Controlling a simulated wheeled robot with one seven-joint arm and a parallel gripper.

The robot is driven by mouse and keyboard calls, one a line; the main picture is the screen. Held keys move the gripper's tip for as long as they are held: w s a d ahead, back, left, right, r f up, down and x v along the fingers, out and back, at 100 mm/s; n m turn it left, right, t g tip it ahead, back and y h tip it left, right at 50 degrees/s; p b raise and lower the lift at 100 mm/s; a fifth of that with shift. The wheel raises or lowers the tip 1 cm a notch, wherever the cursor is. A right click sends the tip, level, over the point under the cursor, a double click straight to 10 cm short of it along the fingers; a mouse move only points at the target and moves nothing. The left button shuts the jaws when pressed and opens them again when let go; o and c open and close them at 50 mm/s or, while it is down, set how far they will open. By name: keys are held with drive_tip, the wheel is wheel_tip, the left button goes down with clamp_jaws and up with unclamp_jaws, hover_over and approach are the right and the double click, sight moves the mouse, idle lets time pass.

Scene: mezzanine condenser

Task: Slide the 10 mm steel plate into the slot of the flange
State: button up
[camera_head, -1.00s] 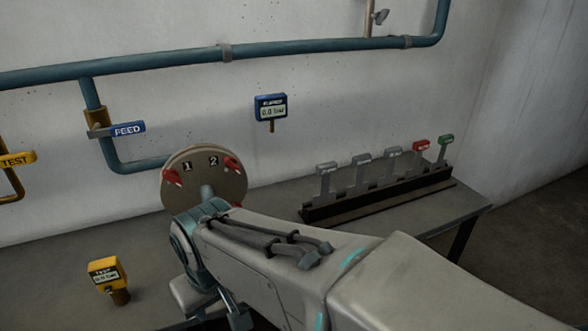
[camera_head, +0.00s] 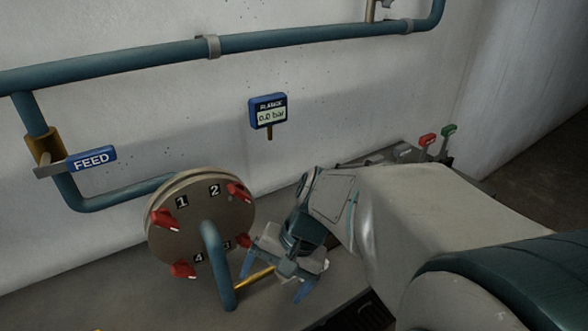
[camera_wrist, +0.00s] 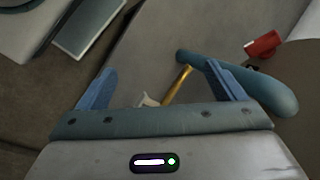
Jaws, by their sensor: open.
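The flange (camera_head: 187,240) is a round metal disc pair at the centre left, with numbered red clamps around its face. Part of it shows at the right edge of the wrist view (camera_wrist: 300,95). I cannot make out its slot. I cannot tell which is the 10 mm plate.
A teal pipe (camera_head: 217,262) bends down in front of the flange, with a yellow rod (camera_head: 257,277) beside my fingers. The FEED handle (camera_head: 92,159) and a gauge reading 0.0 bar (camera_head: 268,112) are at the wall. Bench left of the flange looks clear.

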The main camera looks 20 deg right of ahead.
drive_tip(key=w+d+m+t+y+b, duration=0.2)
drive_tip(key=w+d+m+t+y, duration=0.3)
drive_tip(key=w+d+m+t, duration=0.75)
drive_tip(key=s+d+m+t+h, duration=0.2)
drive_tip(key=d+m+t+h, duration=0.35)
drive_tip(key=d+m, duration=1)
drive_tip(key=w+n+g+h+p, duration=0.1)
drive_tip(key=w, duration=1.3)
drive_tip(key=shift+a+p, duration=0.2)
drive_tip(key=shift+p, duration=0.15)
drive_tip(key=shift+h, duration=0.25)
drive_tip(key=c, duration=1.6)
